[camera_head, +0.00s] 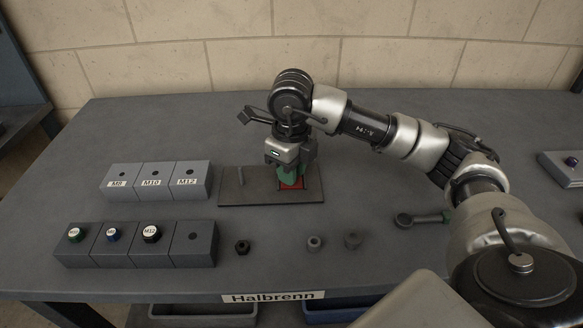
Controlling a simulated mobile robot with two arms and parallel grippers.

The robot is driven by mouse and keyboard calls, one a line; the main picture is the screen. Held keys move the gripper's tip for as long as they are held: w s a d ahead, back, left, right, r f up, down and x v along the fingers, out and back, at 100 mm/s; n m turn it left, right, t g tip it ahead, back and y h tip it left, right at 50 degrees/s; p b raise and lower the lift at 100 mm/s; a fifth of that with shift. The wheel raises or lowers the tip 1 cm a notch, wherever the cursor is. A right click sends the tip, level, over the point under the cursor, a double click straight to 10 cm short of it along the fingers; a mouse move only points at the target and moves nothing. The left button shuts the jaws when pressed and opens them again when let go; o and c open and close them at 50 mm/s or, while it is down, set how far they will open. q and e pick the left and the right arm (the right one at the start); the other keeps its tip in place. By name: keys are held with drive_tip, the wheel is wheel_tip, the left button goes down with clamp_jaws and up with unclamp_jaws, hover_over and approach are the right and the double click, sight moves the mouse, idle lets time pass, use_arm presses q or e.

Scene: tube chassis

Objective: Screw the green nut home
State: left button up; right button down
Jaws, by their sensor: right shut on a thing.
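My right gripper (289,168) points down over the dark base plate (232,197) at the table's middle. It is shut on the green nut (289,181), of which only parts show around and below the fingers. A thin upright grey pin (240,175) stands on the left part of the plate. My left gripper is not in view.
Left stand a grey block row labelled M8, M10, M12 (155,182) and a front row (135,246) with capped pieces. Loose dark nuts (242,247) and grey rings (314,243) lie in front. A wrench-like tool (424,218) lies right. A grey block (565,172) sits far right.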

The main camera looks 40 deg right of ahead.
drive_tip(key=m, duration=0.4)
drive_tip(key=shift+f+p, duration=0.1)
drive_tip(key=shift+p, duration=0.25)
drive_tip(key=c, duration=1.2)
unclamp_jaws()
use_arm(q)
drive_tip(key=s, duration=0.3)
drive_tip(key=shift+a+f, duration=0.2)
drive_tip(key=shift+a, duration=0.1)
use_arm(e)
drive_tip(key=shift+o, duration=0.2)
